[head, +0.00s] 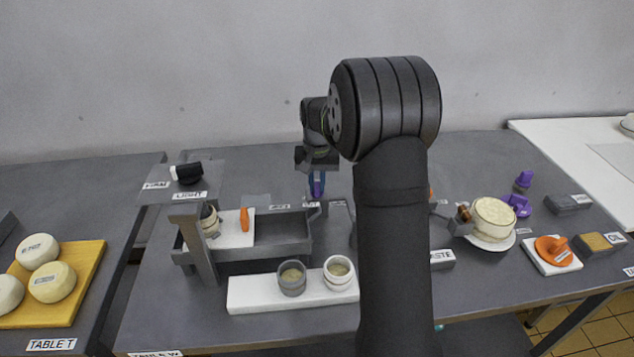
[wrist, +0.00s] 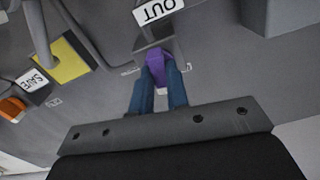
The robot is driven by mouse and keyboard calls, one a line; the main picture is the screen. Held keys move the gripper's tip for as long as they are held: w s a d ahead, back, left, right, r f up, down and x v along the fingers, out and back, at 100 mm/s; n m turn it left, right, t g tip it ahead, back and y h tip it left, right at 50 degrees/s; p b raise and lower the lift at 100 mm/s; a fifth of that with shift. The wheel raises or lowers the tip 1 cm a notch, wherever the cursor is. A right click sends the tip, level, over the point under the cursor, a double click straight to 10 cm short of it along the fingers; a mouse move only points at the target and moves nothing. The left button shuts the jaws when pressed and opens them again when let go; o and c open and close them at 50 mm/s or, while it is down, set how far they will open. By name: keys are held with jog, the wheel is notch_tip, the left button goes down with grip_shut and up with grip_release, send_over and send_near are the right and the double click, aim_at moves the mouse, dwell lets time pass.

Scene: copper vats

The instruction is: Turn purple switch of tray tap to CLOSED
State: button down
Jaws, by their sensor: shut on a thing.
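The purple switch (wrist: 158,66) is in the upper middle of the wrist view, just below a white label reading OUT. My gripper (wrist: 162,78) has its two blue fingers shut on the purple switch, one on each side. In the head view my gripper (head: 317,182) is at the back middle of the table, pointing down, with a bit of the purple switch (head: 317,189) between its fingers. The fingers hide part of the switch, and I cannot read its setting.
A grey tray (head: 285,257) with a white board and an orange piece stands left of my gripper. Two cups (head: 338,270) stand on a white block in front. A cheese on a plate (head: 493,219) and other purple parts (head: 517,204) are at right. My arm hides the middle.

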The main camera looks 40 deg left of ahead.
aim_at(317, 185)
jog(key=shift+n, duration=0.7)
jog(key=c, duration=1.4)
grip_release()
jog(key=shift+r, duration=0.15)
notch_tip(317, 185, up, 17)
notch_tip(317, 185, down, 17)
jog(key=shift+f, duration=0.15)
